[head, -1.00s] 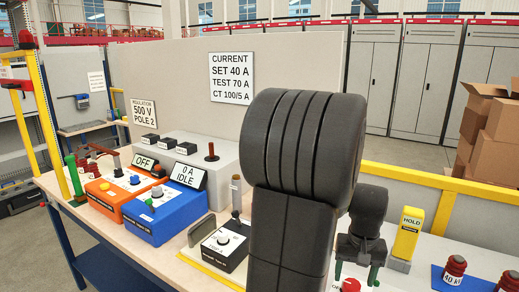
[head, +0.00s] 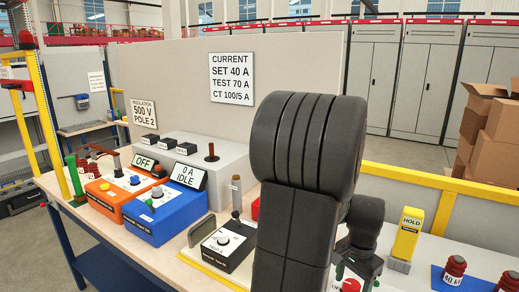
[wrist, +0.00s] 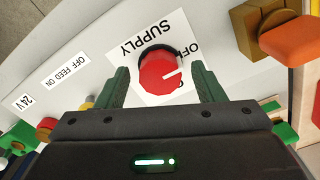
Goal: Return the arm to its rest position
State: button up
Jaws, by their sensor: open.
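My arm stands large and dark in the middle of the head view and hides part of the bench. My gripper (head: 358,274) is low, right of the big arm link, partly hidden by it. In the wrist view my gripper (wrist: 159,70) has its two green fingers apart, with nothing held. A red rotary knob (wrist: 158,72) on a white SUPPLY plate (wrist: 128,48) appears between the fingers. The gap in depth between fingers and knob is hard to judge. A red knob (head: 350,285) also shows below the gripper in the head view.
An orange unit (head: 122,193) and a blue unit (head: 160,218) stand left on the bench. A dark knob box (head: 226,248) sits close to my arm. A yellow HOLD block (head: 408,233) stands to the right. A grey panel (head: 165,75) rises behind.

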jog(key=m, duration=0.4)
jog(key=shift+m, duration=0.4)
jog(key=shift+w+m, duration=0.1)
jog(key=shift+m, duration=2.5)
